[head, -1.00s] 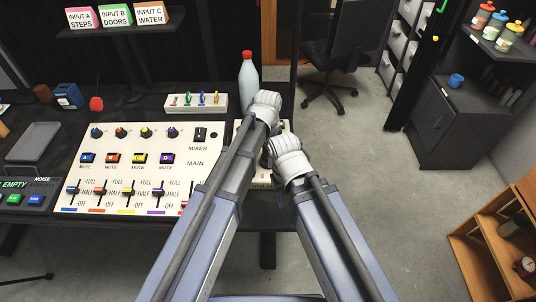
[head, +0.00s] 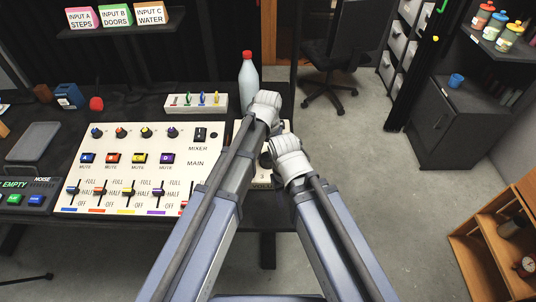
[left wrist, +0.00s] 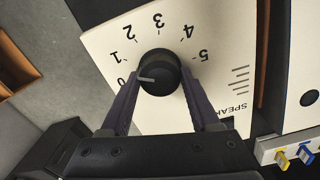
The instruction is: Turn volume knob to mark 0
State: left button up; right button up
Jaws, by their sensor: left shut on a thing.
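The volume knob (left wrist: 160,70) is round and black, on a cream speaker panel (left wrist: 105,52) with marks 0 to 5 in the left wrist view. Its pale pointer line aims left, at or very near the 0 mark (left wrist: 121,82). My left gripper (left wrist: 160,82) is shut on the knob, one finger on each side. In the head view my left wrist is above the panel, right of the mixer, and the knob is hidden by my arms. My right wrist (head: 288,157) is close beside the left one; its fingers are hidden.
The mixer panel (head: 110,146) with sliders and knobs lies to the left on the dark table. A white bottle with a red cap (head: 249,78) stands just behind my left wrist. A strip with small coloured switches (head: 197,103) lies behind the mixer.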

aim_at(268, 156)
pick_arm(q)
jog(key=n, duration=0.5)
jog(key=shift+n, duration=0.3)
dwell(0.4)
jog(key=o, duration=1.4)
jog(key=shift+c, duration=0.2)
jog(key=shift+r, duration=0.15)
pick_arm(e)
jog(key=shift+r, duration=0.15)
pick_arm(q)
notch_tip(268, 156, up, 8)
jog(key=p, duration=0.8)
jog(key=shift+f, duration=0.2)
pick_arm(e)
notch_tip(268, 156, up, 8)
jog(key=shift+f, duration=0.2)
